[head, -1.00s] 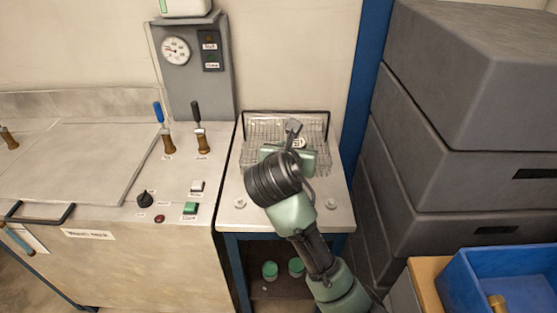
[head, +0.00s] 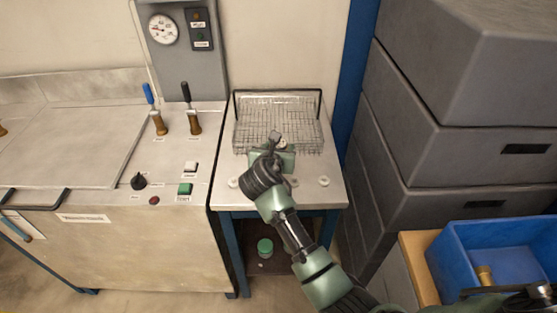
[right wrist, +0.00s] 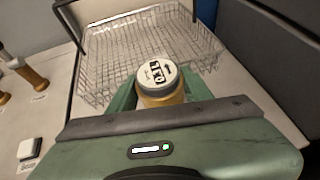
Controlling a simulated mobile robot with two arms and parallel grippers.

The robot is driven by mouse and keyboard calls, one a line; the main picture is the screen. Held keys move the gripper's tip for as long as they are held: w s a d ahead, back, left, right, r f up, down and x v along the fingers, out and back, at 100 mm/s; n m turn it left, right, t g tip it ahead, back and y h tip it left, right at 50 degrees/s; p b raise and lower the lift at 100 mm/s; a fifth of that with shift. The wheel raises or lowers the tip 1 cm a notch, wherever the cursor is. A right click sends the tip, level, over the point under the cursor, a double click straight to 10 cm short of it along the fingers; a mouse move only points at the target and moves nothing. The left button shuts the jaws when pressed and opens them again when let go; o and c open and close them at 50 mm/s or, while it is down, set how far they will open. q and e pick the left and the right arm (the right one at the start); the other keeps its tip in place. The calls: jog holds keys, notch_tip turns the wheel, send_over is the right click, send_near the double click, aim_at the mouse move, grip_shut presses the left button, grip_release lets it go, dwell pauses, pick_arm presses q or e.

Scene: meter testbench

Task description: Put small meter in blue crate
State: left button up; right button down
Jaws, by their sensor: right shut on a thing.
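The small meter (right wrist: 160,84), with a brass body and a white-and-grey printed face, is between the fingers of my right gripper in the right wrist view. My right gripper (head: 277,150) is shut on it, in front of the wire basket over the small table. In the head view the meter is hard to make out behind my wrist. The blue crate (head: 455,268) is at the lower right, and a brass piece (head: 485,275) shows inside it. My left gripper is not in view.
The wire basket (head: 250,130) looks empty and stands at the back of the small table (head: 225,192). White round pieces lie near its front. A blue post (head: 352,75) and stacked grey cases (head: 450,130) stand between the table and the crate's side. The testbench (head: 80,150) is at left.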

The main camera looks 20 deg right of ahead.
jog(key=shift+f, duration=2.3)
jog(key=c, duration=1)
grip_release()
jog(key=shift+f, duration=0.2)
jog(key=o, duration=0.4)
jog(key=shift+r, duration=0.15)
